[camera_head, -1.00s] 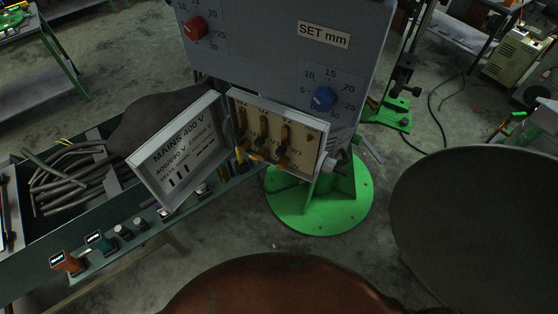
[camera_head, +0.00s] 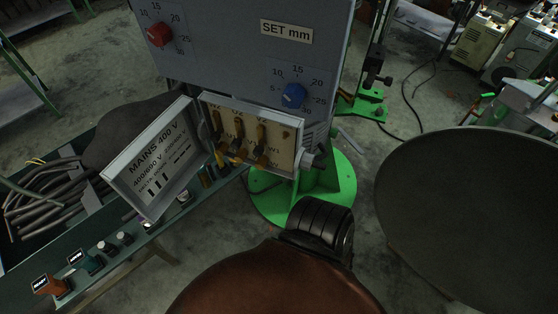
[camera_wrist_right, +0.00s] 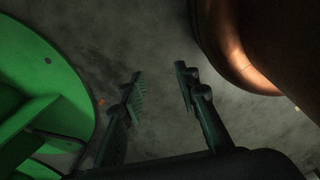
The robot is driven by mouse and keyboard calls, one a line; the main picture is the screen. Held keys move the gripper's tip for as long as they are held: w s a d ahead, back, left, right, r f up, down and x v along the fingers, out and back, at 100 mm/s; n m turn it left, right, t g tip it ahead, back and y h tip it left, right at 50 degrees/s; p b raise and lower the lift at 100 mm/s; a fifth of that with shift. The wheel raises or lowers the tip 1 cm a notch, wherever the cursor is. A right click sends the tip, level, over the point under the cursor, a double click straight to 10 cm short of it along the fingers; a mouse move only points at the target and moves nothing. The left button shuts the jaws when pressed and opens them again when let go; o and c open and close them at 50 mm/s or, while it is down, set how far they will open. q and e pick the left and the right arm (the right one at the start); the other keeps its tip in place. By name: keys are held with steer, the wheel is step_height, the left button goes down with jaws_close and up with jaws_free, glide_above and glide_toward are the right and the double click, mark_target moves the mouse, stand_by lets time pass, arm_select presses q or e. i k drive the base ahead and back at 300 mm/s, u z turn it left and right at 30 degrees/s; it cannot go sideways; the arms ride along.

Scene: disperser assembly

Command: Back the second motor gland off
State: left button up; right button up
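The grey motor terminal box (camera_head: 287,160) stands open on the machine's front in the head view, with brass-coloured terminals inside. Its open lid (camera_head: 155,160) reads MAINS 400 V. A grey gland fitting (camera_head: 310,160) sticks out of the box's right side; I cannot separate first and second gland clearly. A black ribbed part (camera_head: 322,226), apparently my right wrist, is below and to the right of the box, its fingers hidden there. In the right wrist view my right gripper (camera_wrist_right: 160,80) is open and empty above the floor, fingers apart. My left gripper is not in view.
A green round base (camera_head: 334,190) stands under the machine. A large dark disc (camera_head: 470,210) fills the right. A copper-brown rounded surface (camera_head: 270,285) is at the bottom. A bin of dark cables (camera_head: 60,200) is at left. Bare floor lies between base and disc.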

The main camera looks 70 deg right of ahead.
mark_target(307, 162)
steer(key=u, duration=0.1)
steer(key=k, duration=0.7)
steer(key=z, duration=0.3)
steer(key=i, duration=0.25)
steer(key=z, duration=1.15)
